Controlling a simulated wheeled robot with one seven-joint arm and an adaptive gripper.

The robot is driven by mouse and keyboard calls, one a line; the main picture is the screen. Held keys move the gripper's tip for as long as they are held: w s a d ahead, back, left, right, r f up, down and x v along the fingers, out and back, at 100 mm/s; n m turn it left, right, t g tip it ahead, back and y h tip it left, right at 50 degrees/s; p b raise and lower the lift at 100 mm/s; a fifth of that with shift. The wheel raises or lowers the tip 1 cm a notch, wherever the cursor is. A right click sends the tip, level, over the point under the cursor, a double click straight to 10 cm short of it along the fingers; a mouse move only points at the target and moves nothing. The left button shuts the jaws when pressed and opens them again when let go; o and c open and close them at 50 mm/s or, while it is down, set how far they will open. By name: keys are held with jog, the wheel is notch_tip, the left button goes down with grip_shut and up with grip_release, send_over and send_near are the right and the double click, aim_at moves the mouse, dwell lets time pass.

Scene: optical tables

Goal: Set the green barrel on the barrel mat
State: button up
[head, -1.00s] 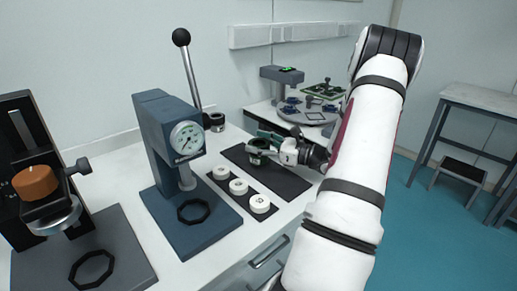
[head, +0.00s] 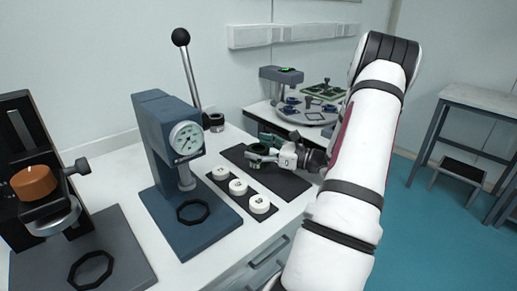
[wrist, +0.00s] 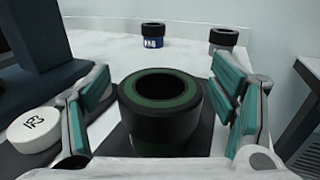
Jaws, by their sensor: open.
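The green barrel (wrist: 160,112), dark with a green ring around its open top, stands upright between the fingers of my gripper (wrist: 163,95) in the wrist view. The teal finger pads are spread, with a gap on each side of the barrel. The barrel (head: 258,150) is small and partly covered by the fingers in the head view, where my gripper (head: 264,152) reaches in from the right. The dark barrel mat (head: 290,184) lies under it on the white bench. The barrel's base is mostly hidden, so its exact contact with the mat is hard to tell.
Three white discs (head: 238,187) sit on a dark strip beside the mat. A blue-grey press (head: 165,140) with a gauge and lever stands to the left. In the wrist view, a blue-banded barrel (wrist: 153,42) and a grey-banded barrel (wrist: 223,48) stand farther back.

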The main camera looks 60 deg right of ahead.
jog(key=s, duration=0.4)
jog(key=s+d, duration=0.1)
jog(key=s, duration=0.3)
jog(key=s+d, duration=0.1)
jog(key=s, duration=0.3)
jog(key=shift+p, duration=0.3)
